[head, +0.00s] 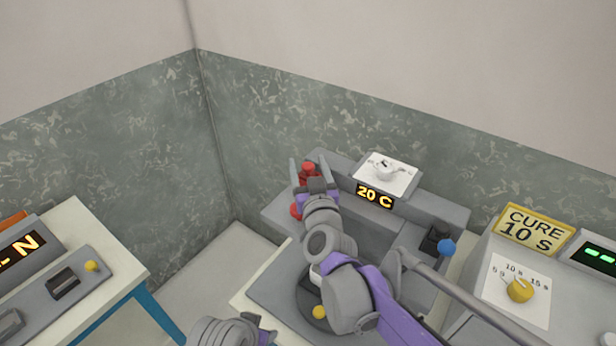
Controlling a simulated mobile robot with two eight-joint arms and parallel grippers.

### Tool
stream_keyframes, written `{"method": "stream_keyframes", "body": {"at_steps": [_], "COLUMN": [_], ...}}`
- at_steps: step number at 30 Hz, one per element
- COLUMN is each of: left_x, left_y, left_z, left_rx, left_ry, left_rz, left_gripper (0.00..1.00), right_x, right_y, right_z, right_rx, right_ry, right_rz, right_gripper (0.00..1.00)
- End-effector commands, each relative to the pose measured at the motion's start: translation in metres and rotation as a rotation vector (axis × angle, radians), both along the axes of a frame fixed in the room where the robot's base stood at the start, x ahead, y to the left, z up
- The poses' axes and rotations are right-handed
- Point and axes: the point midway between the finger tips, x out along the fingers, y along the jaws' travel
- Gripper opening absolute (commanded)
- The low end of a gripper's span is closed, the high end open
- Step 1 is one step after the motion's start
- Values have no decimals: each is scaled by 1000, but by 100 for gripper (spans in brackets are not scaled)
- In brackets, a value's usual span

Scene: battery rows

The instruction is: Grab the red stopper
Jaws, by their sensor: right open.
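A red stopper (307,175) stands on the grey machine near the back wall, left of the 20 C display. My right gripper (310,168) is open, with one finger on each side of the stopper as seen here. I cannot tell whether either finger touches it. A second red part (295,211) shows lower down, just left of my right wrist, and is partly hidden. A grey and purple part of my other arm shows at the bottom edge; its fingers cannot be made out.
The 20 C display (375,196) and a white dial box (386,174) stand right of the gripper. A blue knob (446,247) is farther right. The CURE unit (470,290) is at the right edge. A table (75,215) with controls stands at the left.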

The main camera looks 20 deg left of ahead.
Motion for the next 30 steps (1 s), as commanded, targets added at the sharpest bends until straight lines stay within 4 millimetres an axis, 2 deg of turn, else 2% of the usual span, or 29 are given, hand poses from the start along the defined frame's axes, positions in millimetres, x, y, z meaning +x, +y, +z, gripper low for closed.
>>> {"method": "stream_keyframes", "body": {"at_steps": [4, 15, 16, 26, 30], "left_x": [0, 0, 0, 0, 0], "left_y": [0, 0, 0, 0, 0], "left_z": [0, 0, 0, 0, 1], "left_rx": [0, 0, 0, 0, 0], "left_ry": [0, 0, 0, 0, 0], "left_rz": [0, 0, 0, 0, 0], "left_gripper": [50, 50, 50, 50, 50], "right_x": [0, 0, 0, 0, 0], "right_y": [0, 0, 0, 0, 0], "right_z": [0, 0, 0, 1, 9], "right_rx": [0, 0, 0, 0, 0], "right_ry": [0, 0, 0, 0, 0], "right_rz": [0, 0, 0, 0, 0], "right_gripper": [70, 3, 0, 0, 0]}}
